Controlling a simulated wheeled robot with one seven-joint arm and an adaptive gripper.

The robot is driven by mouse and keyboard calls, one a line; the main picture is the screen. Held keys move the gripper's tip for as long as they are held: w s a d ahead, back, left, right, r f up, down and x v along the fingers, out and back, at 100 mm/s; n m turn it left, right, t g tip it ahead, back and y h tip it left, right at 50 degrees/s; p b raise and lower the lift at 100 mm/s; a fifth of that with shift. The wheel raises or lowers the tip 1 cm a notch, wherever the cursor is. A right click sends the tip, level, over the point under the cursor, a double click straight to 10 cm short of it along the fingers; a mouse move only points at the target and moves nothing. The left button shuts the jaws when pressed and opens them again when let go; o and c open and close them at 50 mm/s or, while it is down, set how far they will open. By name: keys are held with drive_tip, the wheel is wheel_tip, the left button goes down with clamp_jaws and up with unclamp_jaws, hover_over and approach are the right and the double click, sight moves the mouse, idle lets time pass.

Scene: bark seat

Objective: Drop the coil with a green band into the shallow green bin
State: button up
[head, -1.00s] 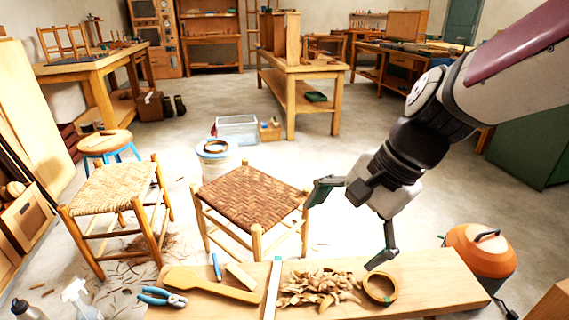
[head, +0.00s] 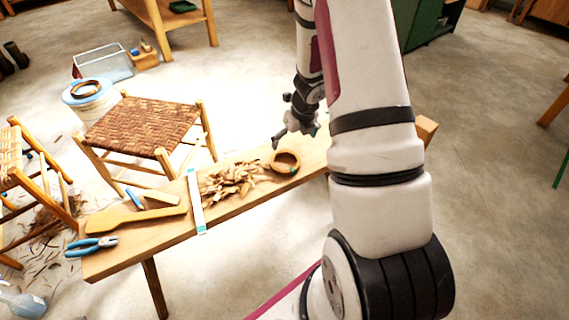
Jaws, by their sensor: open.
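A tan-brown coil (head: 285,162) lies on the right part of the wooden bench, just right of a heap of shavings. A second, darker coil (head: 86,88) lies on the blue lid of a white bucket. A shallow green bin (head: 182,6) sits on the wooden table's low shelf at the top left. My gripper (head: 295,136) is open and empty, just beyond and above the bench coil. Its fingers are small and partly dark in this view.
The bench (head: 235,208) also carries shavings (head: 233,180), a white strip, a wooden paddle and blue pliers (head: 91,246). A woven stool (head: 143,125) stands behind it. A clear crate (head: 103,64) stands beside the bucket. Floor at the right is open. My arm hides the bench's right part.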

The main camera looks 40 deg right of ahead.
drive_tip(key=b, duration=0.4)
approach(284, 163)
drive_tip(key=shift+s+d+f, duration=0.1)
drive_tip(key=shift+s+f, duration=0.1)
drive_tip(key=shift+f, duration=0.1)
drive_tip(key=shift+b+x, duration=1.6)
drive_tip(key=shift+x, duration=1.4)
drive_tip(key=shift+w+r, duration=0.1)
drive_tip(key=shift+w, duration=0.1)
drive_tip(key=c, duration=1)
drive_tip(key=shift+c, duration=0.2)
drive_tip(key=shift+r, duration=0.15)
